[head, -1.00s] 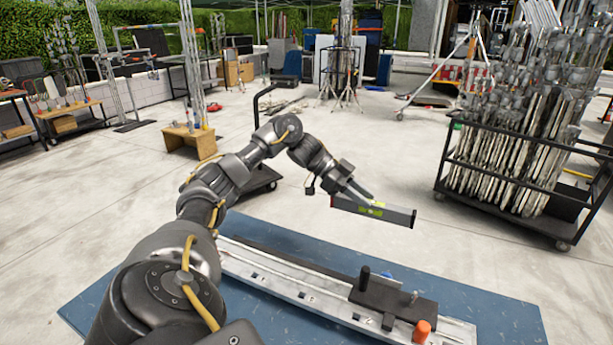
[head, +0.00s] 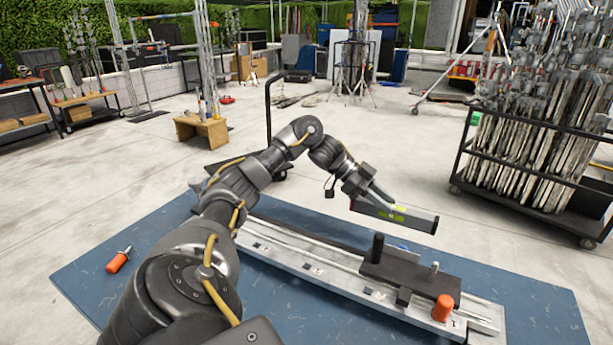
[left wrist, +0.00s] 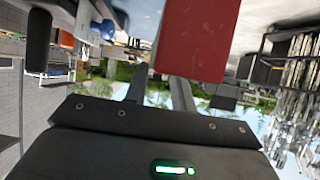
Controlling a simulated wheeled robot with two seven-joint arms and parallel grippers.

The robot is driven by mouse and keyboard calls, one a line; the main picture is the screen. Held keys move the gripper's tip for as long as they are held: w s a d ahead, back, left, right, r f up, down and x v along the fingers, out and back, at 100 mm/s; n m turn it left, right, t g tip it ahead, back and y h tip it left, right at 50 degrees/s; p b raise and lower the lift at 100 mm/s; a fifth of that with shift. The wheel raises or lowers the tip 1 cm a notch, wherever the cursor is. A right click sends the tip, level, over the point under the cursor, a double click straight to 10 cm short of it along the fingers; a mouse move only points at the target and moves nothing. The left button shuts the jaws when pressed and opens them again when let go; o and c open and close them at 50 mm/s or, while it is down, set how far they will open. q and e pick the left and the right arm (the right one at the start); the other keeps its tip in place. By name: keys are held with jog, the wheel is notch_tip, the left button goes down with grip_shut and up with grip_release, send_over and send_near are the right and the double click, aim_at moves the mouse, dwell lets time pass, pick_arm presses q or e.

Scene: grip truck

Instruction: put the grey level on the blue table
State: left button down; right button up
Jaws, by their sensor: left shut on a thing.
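The grey level (head: 418,219), a bar with a yellow-green vial window, is held in my left gripper (head: 384,198). The gripper is shut on it, and the level hangs in the air, roughly level, over the far side of the blue table (head: 150,247). In the left wrist view, a red surface (left wrist: 200,40), seemingly part of the level, lies in front of the fingers (left wrist: 160,92). My right gripper is not in view.
A long metal rail (head: 300,268) with a black sliding plate (head: 405,277) and an orange knob (head: 443,307) lies across the table. An orange-handled tool (head: 117,263) lies at the left. The left part has bare room. A loaded cart (head: 540,150) stands behind at right.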

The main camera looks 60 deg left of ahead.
aim_at(379, 218)
pick_arm(q)
notch_tip(379, 218, down, 6)
jog(key=shift+a, duration=0.1)
jog(key=shift+f, duration=2)
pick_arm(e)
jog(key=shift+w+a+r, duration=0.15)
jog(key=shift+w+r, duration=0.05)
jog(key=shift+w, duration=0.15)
pick_arm(q)
jog(key=shift+s+f, duration=0.1)
jog(key=c, duration=1.2)
grip_release()
jog(key=shift+o, duration=0.2)
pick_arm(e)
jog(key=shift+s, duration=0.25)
